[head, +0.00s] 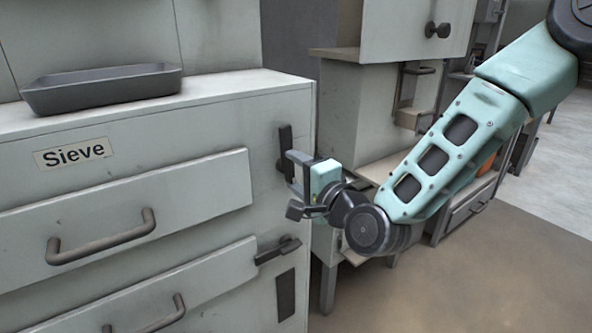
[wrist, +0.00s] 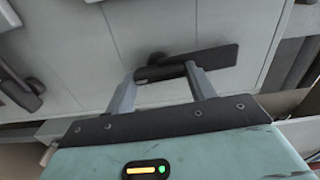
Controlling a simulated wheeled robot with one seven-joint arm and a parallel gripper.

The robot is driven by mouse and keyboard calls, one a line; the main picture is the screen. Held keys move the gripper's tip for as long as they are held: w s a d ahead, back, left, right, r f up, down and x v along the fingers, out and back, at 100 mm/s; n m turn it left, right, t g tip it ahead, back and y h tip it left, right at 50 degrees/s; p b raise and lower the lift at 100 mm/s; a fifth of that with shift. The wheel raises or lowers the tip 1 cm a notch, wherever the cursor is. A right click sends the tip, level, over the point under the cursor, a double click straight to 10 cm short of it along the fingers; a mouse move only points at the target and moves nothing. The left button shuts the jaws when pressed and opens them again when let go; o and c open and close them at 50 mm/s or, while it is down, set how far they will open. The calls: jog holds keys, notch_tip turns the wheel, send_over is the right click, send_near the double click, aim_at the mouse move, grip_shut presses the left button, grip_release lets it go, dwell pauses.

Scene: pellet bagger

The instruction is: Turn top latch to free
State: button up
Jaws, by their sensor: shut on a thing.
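The top latch (head: 285,152) is a dark bar on the cabinet front, right of the upper drawer (head: 130,200). It stands nearly upright in the head view. My gripper (head: 291,170) is at its lower part. In the wrist view the latch (wrist: 215,59) lies across the picture, and my gripper (wrist: 165,74) has its two fingers closed on its left part, near the round pivot. The fingers partly hide the latch. The lower latch (head: 278,250) lies roughly level, its left end over the edge of the lower drawer (head: 170,290).
The cabinet carries a "Sieve" label (head: 73,153) and a dark tray (head: 100,88) on top. A dark plate (head: 286,294) sits below the lower latch. A grey machine (head: 365,110) stands close on the right. Open floor (head: 480,270) lies at the lower right.

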jog(key=shift+f+m, duration=0.1)
jog(key=shift+m, duration=0.3)
jog(key=o, duration=1)
jog(key=p+v, duration=0.6)
jog(key=r+p+v, duration=0.1)
jog(key=p+v, duration=0.2)
jog(key=shift+d, duration=0.1)
jog(key=shift+d+p, duration=0.2)
jog(key=shift+p, duration=1.05)
